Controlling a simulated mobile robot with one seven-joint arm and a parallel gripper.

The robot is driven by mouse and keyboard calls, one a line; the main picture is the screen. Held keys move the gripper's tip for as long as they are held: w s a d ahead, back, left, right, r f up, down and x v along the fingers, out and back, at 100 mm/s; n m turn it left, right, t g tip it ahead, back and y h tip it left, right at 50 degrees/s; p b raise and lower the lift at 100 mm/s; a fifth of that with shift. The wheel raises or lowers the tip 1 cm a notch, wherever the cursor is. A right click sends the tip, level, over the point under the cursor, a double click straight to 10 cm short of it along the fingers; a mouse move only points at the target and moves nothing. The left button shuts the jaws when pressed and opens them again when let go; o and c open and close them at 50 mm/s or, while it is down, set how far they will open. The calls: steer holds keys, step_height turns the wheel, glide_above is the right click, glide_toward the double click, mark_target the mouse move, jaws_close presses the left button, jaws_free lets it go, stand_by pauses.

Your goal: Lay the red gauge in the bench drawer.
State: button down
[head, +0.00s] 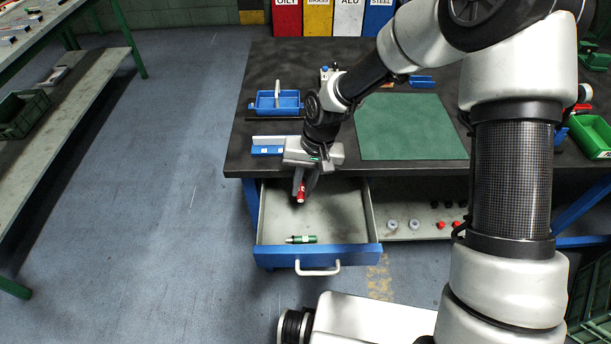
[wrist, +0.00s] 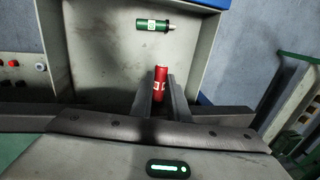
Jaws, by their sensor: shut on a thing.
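The red gauge (head: 300,194) is a short red cylinder with a pale label, held pointing down over the open bench drawer (head: 275,219). It also shows in the wrist view (wrist: 160,82) between the two fingers. My gripper (head: 301,182) is shut on it near the drawer's back part, under the bench top's front edge line. The upper part of the gauge is hidden by the fingers. A green gauge (head: 301,239) with a pale tip lies in the drawer near its front; the wrist view shows it too (wrist: 160,25). I cannot tell whether the red gauge touches the drawer floor.
The drawer front (head: 340,256) is blue with a white handle. On the dark bench top lie a blue tray (head: 277,112), a blue and grey block (head: 267,151) and a green mat (head: 408,127). The drawer floor between the two gauges is bare. Small parts sit on the shelf right of the drawer.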

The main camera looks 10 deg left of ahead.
stand_by(0.4)
steer(key=shift+f+b, duration=2.65)
steer(key=shift+f, duration=0.8)
steer(key=c, duration=1.6)
jaws_free()
steer(key=shift+r, duration=0.1)
steer(key=d+r+p, duration=0.1)
steer(key=r, duration=0.4)
steer(key=d+r+p, duration=0.1)
steer(key=r+p, duration=0.1)
steer(key=r, duration=0.4)
steer(key=d+r+p, duration=0.1)
steer(key=r+p, duration=0.1)
steer(key=r, duration=0.4)
steer(key=shift+w+d, duration=0.15)
steer(key=shift+w, duration=0.25)
